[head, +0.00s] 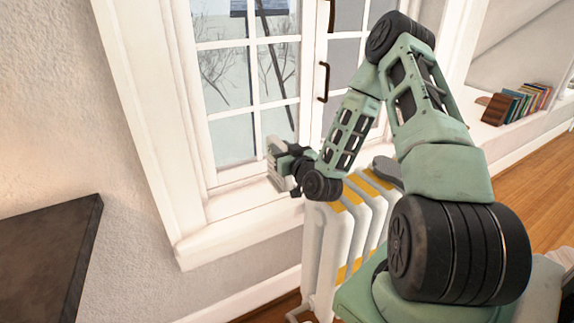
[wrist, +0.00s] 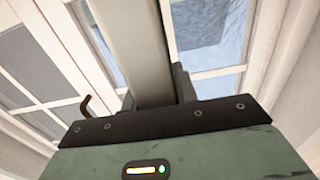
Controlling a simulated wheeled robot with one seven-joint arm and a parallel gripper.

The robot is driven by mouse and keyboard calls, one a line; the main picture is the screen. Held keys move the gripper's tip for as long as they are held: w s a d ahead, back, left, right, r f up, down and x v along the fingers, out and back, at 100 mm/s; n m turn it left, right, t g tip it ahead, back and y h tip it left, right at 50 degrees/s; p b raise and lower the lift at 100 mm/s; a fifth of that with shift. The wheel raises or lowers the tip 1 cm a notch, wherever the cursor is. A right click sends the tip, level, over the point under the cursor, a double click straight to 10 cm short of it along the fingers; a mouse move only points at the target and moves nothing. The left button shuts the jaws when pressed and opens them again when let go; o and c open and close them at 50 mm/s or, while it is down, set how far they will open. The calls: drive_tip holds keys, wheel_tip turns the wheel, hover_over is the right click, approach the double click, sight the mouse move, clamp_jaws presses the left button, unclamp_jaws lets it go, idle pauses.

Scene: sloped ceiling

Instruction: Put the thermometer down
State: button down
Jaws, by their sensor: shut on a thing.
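The thermometer (head: 279,165) appears as a pale grey, slab-like thing at the end of my arm in the head view, in front of the window and above the sill. In the wrist view the thermometer (wrist: 136,45) is a long grey bar running up from between the jaws. My gripper (head: 283,161) is shut on it; in the wrist view my gripper (wrist: 153,92) shows dark fingers on both sides of the bar. The thermometer's face and markings cannot be made out. The white window sill (head: 232,213) lies below; the held thing looks apart from it.
A white radiator (head: 338,235) with yellow bands stands below the sill, close under my arm. A row of books (head: 518,104) sits on a ledge at right. A dark flat surface (head: 45,255) is at lower left. The sill left of my gripper is clear.

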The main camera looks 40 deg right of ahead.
drive_tip(key=shift+f+b, duration=0.3)
drive_tip(key=shift+f, duration=1.95)
drive_tip(key=c, duration=1.1)
unclamp_jaws()
